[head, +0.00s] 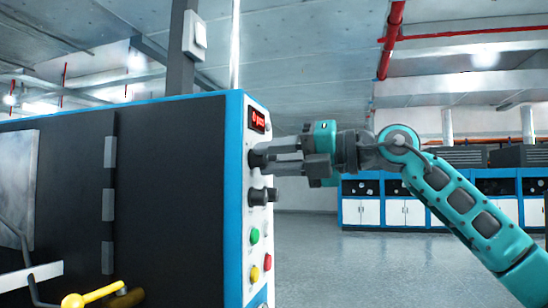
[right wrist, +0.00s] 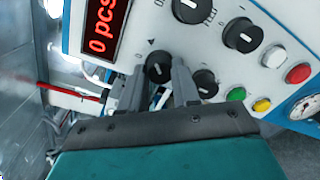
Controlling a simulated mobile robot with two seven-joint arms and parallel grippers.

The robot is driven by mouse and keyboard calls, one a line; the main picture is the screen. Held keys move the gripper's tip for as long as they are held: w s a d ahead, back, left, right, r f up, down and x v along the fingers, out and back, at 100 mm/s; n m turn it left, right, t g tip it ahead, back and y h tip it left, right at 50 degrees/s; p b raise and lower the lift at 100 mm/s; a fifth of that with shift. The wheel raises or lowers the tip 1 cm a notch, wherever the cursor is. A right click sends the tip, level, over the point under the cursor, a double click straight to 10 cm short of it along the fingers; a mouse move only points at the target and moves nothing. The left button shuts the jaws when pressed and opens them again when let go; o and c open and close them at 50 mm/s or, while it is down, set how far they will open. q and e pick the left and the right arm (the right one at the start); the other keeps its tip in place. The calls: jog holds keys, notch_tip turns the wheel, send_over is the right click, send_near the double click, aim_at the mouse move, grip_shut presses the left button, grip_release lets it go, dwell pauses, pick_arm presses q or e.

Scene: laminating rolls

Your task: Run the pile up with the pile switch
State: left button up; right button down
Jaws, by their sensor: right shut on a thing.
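A black rotary knob (right wrist: 158,68) with a white pointer line sits on the white control panel (right wrist: 213,55), below a small dark triangle mark; I take it for the pile switch. My right gripper (right wrist: 160,80) has its fingers on either side of this knob and is shut on it. In the head view my right gripper (head: 273,156) reaches the panel from the right, just under the red display (head: 257,120). The fingers hide most of the knob there. The display reads 0 pcs in the right wrist view (right wrist: 103,28). My left gripper is out of view.
More black knobs (right wrist: 243,36) surround the held one. Green (head: 254,235), yellow (head: 254,272) and red (head: 267,262) buttons sit lower on the panel. A yellow-handled lever (head: 90,296) shows at lower left. The floor (head: 310,250) right of the machine is clear.

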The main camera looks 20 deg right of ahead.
jog(key=c, duration=0.8)
grip_release()
jog(key=b+v, duration=0.1)
jog(key=v, duration=1.2)
